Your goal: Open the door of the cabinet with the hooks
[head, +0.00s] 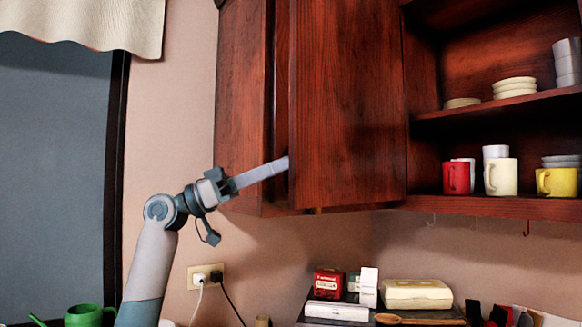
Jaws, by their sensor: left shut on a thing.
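The cabinet door (345,95) is a dark red-brown wood panel in the upper middle of the head view. It stands ajar, with a dark gap along its left edge beside the cabinet side (240,100). My left gripper (287,164) is at the lower part of the door's left edge and is shut on it. The fingertips are partly hidden at the edge. Small hooks (433,219) hang under the cabinet, right of the door. My right gripper is not in view.
Open shelves (495,109) to the right hold plates, a red mug (456,178), a cream mug (502,177) and a yellow mug (556,182). Boxes and a wooden spoon (420,320) lie on the counter below. A wall socket (206,276) has plugs in it.

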